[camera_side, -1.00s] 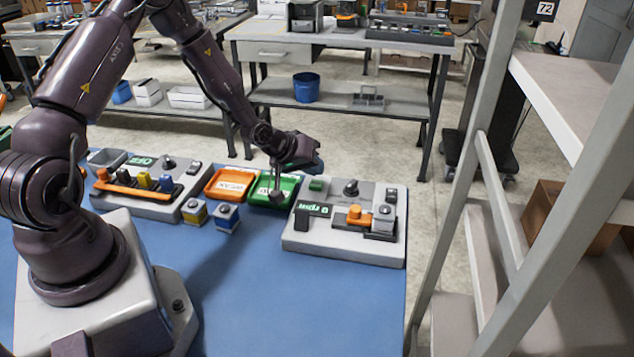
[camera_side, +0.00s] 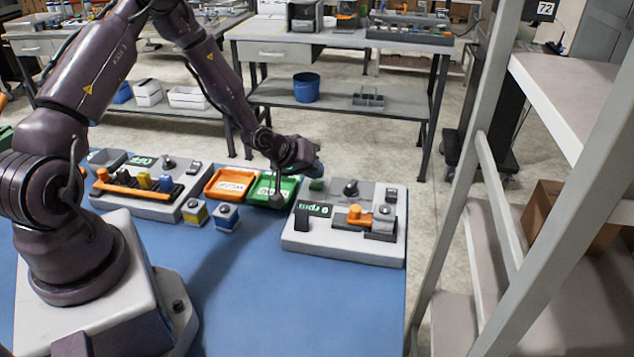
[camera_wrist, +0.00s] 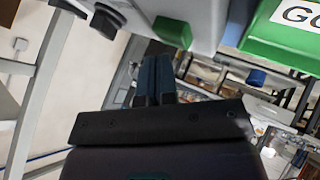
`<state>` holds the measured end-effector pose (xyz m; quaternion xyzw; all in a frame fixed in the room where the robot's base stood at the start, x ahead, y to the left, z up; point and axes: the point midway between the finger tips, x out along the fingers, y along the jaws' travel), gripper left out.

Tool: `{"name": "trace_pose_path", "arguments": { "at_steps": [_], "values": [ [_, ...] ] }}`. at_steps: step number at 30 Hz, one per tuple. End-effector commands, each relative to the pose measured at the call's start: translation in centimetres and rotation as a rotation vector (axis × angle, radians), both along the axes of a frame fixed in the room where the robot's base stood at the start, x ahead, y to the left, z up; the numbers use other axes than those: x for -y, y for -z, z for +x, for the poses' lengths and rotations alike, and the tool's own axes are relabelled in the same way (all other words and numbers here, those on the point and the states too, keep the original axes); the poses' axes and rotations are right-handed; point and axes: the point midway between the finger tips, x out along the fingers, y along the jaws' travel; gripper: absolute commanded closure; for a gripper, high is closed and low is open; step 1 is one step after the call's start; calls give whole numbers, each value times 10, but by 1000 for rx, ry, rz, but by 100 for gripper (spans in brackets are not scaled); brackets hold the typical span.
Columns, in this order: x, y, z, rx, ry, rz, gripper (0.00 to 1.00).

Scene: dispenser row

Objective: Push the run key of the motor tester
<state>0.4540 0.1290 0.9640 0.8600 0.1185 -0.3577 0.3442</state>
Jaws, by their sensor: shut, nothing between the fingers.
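The motor tester (camera_side: 342,246) is the grey box at the right end of the blue bench, with a lit green rpm display (camera_side: 314,210), a black knob (camera_side: 351,188) and an orange motor (camera_side: 356,216). A green key (camera_side: 316,184), which looks like the run key, sits at its back left corner. It also shows as a green block in the wrist view (camera_wrist: 172,31), beyond my shut fingers. My gripper (camera_side: 277,199) is shut and empty, in front of the green tray and left of the tester. I see no contact with the key; the exact gap is unclear.
The green tray (camera_side: 287,199) and an orange tray (camera_side: 231,184) stand left of the tester. Two small blocks, yellow-blue (camera_side: 195,213) and blue-grey (camera_side: 227,218), are in front of them. Another device (camera_side: 150,207) is further left. The front of the blue bench (camera_side: 290,300) is clear.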

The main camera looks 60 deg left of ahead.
Motion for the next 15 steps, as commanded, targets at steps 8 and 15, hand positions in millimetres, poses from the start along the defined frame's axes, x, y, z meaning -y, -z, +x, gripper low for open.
{"name": "trace_pose_path", "arguments": {
  "at_steps": [8, 15],
  "values": [
    [0, 3, 0, 0, 0, 0, 100],
    [0, 6, 0, 0, 0, 0, 100]
  ]
}}
